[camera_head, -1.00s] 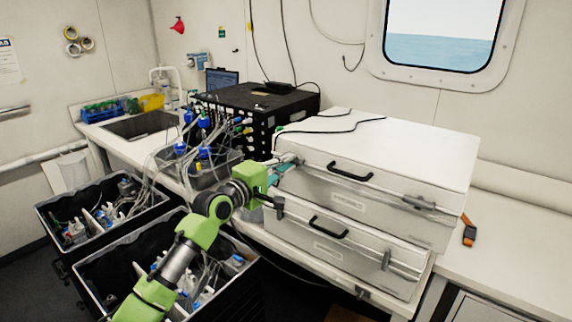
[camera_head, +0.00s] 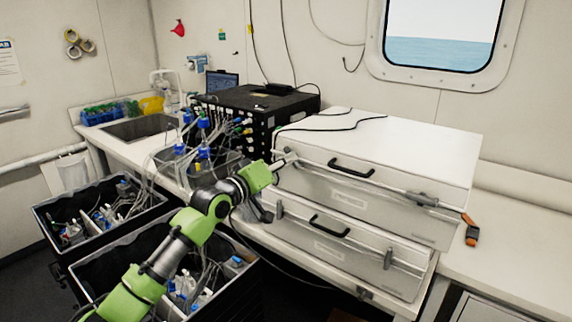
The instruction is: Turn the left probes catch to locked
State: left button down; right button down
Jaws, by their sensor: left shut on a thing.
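Two white cases are stacked on the bench, an upper case (camera_head: 375,150) and a lower case (camera_head: 340,250). Their labels are too small to read. My left gripper (camera_head: 284,163) is at the front left corner of the upper case, shut on the left catch (camera_head: 292,157) there. The gripper and wrist partly hide this catch, so its angle is unclear. The upper case's right catch (camera_head: 422,199) lies along the seam. The lower case's left catch (camera_head: 279,208) and right catch (camera_head: 388,259) stand upright. My right gripper is not in view.
Black bins (camera_head: 75,275) with bottles and tubing stand below my left arm. A black instrument (camera_head: 262,100) and a grey tray with blue-capped bottles (camera_head: 205,168) are behind it. An orange-and-black tool (camera_head: 472,236) lies right of the cases. The right bench is mostly clear.

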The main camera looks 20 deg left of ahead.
pick_arm(q)
jog(key=shift+f+m, duration=0.1)
jog(key=shift+m, duration=4)
jog(key=c, duration=2.1)
grip_release()
jog(key=shift+c, duration=0.2)
jog(key=v, duration=1.2)
